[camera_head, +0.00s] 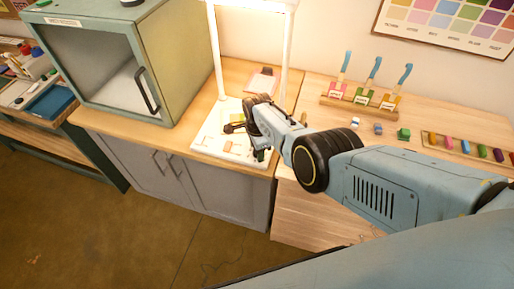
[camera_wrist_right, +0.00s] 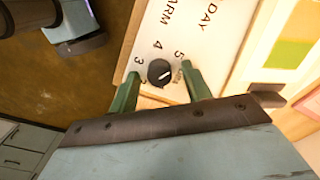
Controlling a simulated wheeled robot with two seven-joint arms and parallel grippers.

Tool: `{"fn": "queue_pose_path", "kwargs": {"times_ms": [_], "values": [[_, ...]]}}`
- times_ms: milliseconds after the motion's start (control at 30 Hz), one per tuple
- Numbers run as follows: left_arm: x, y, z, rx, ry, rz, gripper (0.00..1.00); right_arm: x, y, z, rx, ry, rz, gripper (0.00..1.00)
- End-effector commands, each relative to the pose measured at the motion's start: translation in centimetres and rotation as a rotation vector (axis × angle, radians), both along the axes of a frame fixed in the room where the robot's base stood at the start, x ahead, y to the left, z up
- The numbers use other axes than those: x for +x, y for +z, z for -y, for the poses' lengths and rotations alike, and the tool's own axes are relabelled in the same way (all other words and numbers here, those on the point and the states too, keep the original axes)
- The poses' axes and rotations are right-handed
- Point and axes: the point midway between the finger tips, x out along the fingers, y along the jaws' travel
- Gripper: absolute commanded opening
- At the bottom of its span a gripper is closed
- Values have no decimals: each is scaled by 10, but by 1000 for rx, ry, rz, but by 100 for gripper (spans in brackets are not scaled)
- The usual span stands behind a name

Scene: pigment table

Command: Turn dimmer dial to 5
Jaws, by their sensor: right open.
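The dimmer dial (camera_wrist_right: 160,72) is a small round black knob with a white pointer line, set on a pale panel (camera_wrist_right: 181,38) printed with 3, 4, 5 and the words DAY and WARM. The pointer line slants toward the right, on the side of the 5; its exact setting is hard to read. My right gripper (camera_wrist_right: 160,77) is open, with one green finger on each side of the dial. I cannot tell whether the fingers touch it. In the head view my right arm reaches over the white lamp base (camera_head: 207,145), and the dial cannot be made out. My left gripper is not in view.
The lamp's white posts (camera_head: 216,50) rise beside my right arm. A grey-green cabinet (camera_head: 185,60) with a dark handle stands to the left.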

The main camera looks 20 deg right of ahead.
Motion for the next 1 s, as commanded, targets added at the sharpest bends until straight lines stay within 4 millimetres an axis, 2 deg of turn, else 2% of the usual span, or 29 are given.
{"fn": "queue_pose_path", "kwargs": {"times_ms": [167, 367, 467, 667, 1000], "values": [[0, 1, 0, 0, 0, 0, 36, -1, 1, 0, 0, 1, -1, 48], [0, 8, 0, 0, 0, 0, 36, 0, 17, 0, 0, 0, 0, 48], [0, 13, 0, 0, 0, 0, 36, -1, 29, 0, 0, 0, 1, 48], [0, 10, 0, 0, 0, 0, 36, -2, 51, -1, 1, 0, 1, 48], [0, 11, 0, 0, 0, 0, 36, -3, 107, 0, 1, 0, 2, 48]]}}
